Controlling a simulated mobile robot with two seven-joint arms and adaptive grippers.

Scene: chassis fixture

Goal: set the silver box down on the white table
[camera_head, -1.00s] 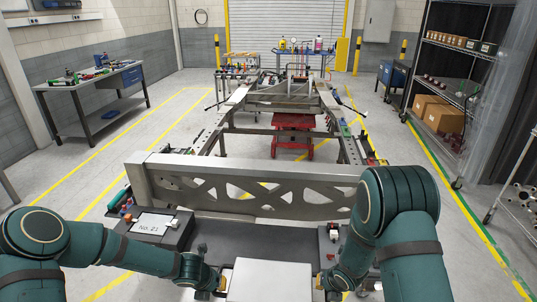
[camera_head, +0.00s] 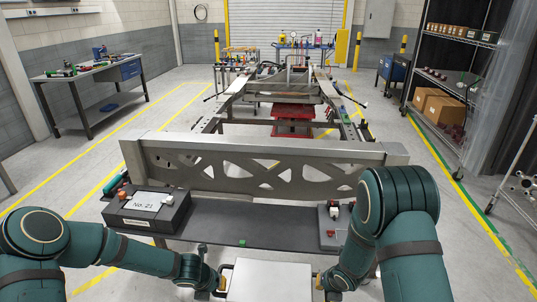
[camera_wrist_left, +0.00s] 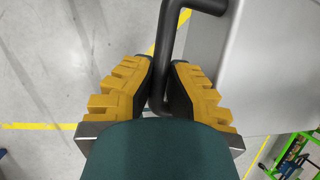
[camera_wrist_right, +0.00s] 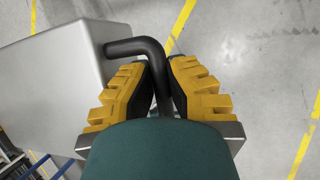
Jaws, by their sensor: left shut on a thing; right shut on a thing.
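The silver box (camera_head: 268,282) is at the bottom middle of the head view, its pale flat top facing up, between my two grippers. My left gripper (camera_head: 222,282) is shut on the black bar handle (camera_wrist_left: 166,50) on one side of the box. My right gripper (camera_head: 320,281) is shut on the other black handle (camera_wrist_right: 138,47). In both wrist views the yellow-padded fingers close around the bars, with grey floor seen beyond. The underside of the box is hidden. I cannot make out a white table in these views.
A dark bench top (camera_head: 250,222) lies just ahead of the box, with a case (camera_head: 147,208) labelled No. 21 at its left. Behind it stands a chassis frame with a perforated silver crossmember (camera_head: 255,168). A workbench (camera_head: 92,80) stands left and shelving (camera_head: 455,75) right.

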